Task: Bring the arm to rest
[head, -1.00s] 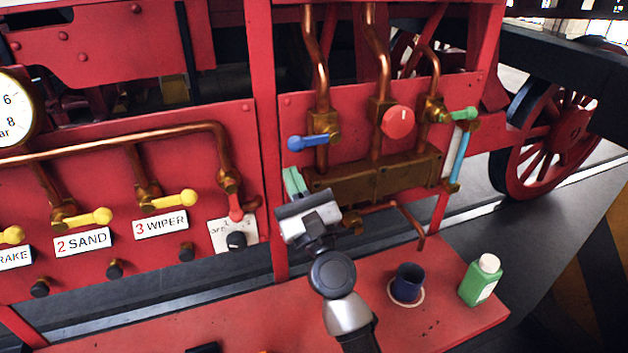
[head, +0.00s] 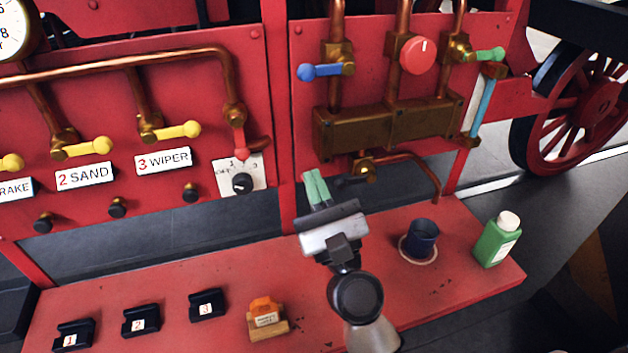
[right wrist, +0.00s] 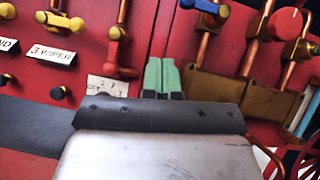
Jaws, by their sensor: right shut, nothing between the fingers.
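My right gripper (head: 317,188) is in the middle of the head view, its two green fingers together and pointing up and away. It holds nothing. It is above the back of the red shelf, in front of the red upright post and left of the brass manifold block. In the right wrist view the green fingers (right wrist: 160,78) are side by side, in front of the red panel. They appear apart from the panel and the fittings. My left gripper is not in view.
A blue cup (head: 422,239) stands on a round mat, with a green bottle (head: 497,240) to its right. Several black numbered blocks (head: 141,320) and an orange item (head: 267,313) sit on the red shelf (head: 236,268). Yellow levers (head: 178,130) and a blue lever (head: 320,71) stick out from the panels.

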